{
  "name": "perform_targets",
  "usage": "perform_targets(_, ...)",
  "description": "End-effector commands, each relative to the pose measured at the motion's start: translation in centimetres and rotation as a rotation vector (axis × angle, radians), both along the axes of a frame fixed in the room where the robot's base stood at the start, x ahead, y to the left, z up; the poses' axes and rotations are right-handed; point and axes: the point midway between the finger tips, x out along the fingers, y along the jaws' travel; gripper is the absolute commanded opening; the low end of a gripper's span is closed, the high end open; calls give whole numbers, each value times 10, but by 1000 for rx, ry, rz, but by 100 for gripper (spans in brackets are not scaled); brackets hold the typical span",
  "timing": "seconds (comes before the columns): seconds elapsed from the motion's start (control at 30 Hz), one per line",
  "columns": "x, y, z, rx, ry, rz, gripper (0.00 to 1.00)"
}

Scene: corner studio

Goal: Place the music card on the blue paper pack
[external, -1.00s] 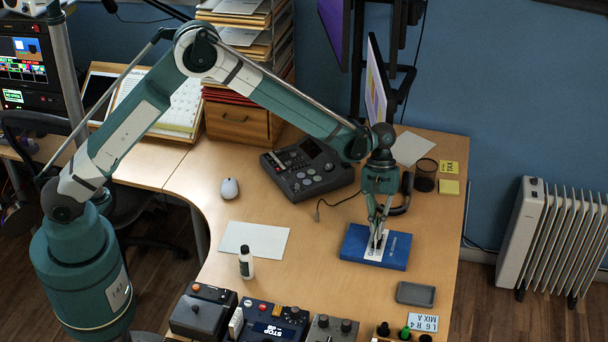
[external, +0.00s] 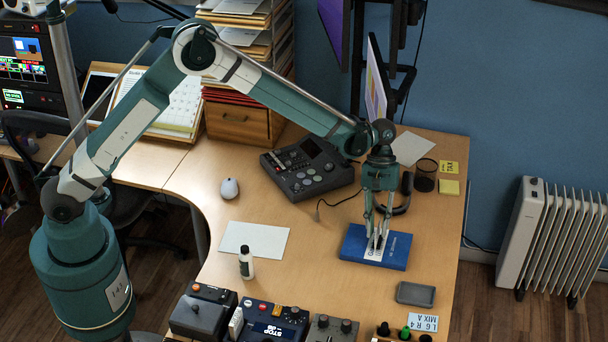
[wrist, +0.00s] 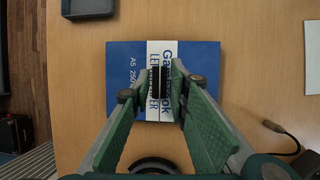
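The blue paper pack (external: 398,247) lies flat on the desk, right of centre in the external view. In the wrist view its blue cover (wrist: 205,60) bears white lettering and a white band (wrist: 162,50). My gripper (external: 377,246) points down over the middle of the pack, fingertips at or just above its top. In the wrist view the gripper (wrist: 167,85) has a narrow gap between its fingertips, with no held thing visible.
A small grey tray (external: 415,294) and a label card (external: 422,322) lie in front of the pack. A white bottle (external: 246,264) stands by the pale card.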

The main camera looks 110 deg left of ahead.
Motion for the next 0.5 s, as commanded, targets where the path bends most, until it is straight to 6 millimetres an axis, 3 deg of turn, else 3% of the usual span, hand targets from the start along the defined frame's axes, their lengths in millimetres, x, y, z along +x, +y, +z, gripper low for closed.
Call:
perform_targets(0.27, -4, 15, 38, 0, 0, 1, 18)
perform_targets(0.5, -4, 15, 76, 0, 0, 0, 18)
